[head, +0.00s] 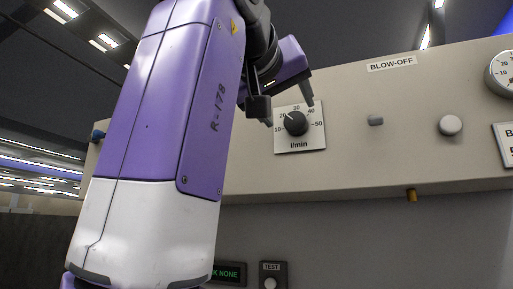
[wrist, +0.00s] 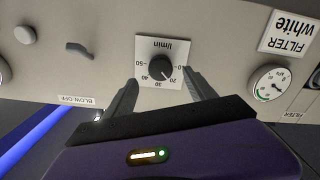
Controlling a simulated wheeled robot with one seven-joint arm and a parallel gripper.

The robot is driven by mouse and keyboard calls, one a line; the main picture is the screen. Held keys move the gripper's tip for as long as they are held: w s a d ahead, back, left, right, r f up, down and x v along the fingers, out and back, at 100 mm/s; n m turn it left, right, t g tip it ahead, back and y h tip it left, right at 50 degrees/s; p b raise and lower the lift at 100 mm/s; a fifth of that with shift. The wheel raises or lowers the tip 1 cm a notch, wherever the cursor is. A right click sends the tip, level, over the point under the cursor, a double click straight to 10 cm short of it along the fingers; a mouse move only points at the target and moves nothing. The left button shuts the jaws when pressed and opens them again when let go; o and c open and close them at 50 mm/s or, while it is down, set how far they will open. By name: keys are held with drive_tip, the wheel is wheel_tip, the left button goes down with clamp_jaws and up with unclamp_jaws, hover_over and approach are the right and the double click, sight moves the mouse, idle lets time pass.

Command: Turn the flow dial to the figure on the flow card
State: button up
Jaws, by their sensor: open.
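The flow dial is a black round knob (head: 296,123) on a white plate (head: 289,144) marked 10 to 50 l/min. Its white pointer mark faces up-left, at about 20. In the wrist view the knob (wrist: 161,67) appears upside down, with its mark towards the 20. My gripper (head: 289,113) is open in front of the plate. In the wrist view, the fingers of my gripper (wrist: 160,77) stand apart on either side of the knob's lower part; I cannot tell whether they touch it. I cannot make out a flow card in either view.
The beige panel (head: 350,160) also carries a BLOW-OFF label (head: 391,64), a small grey lever (head: 375,120), a pale round button (head: 450,125) and a gauge (head: 503,72). A card reading "FILTER white" (wrist: 290,34) and another gauge (wrist: 269,84) show in the wrist view.

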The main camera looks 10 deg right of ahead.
sight(295, 121)
drive_tip(key=p+x, duration=0.1)
drive_tip(key=x, duration=0.5)
drive_tip(key=shift+w+d+p, duration=0.25)
drive_tip(key=shift+w+p, duration=0.05)
drive_tip(key=shift+c, duration=0.4)
drive_tip(key=c, duration=1.3)
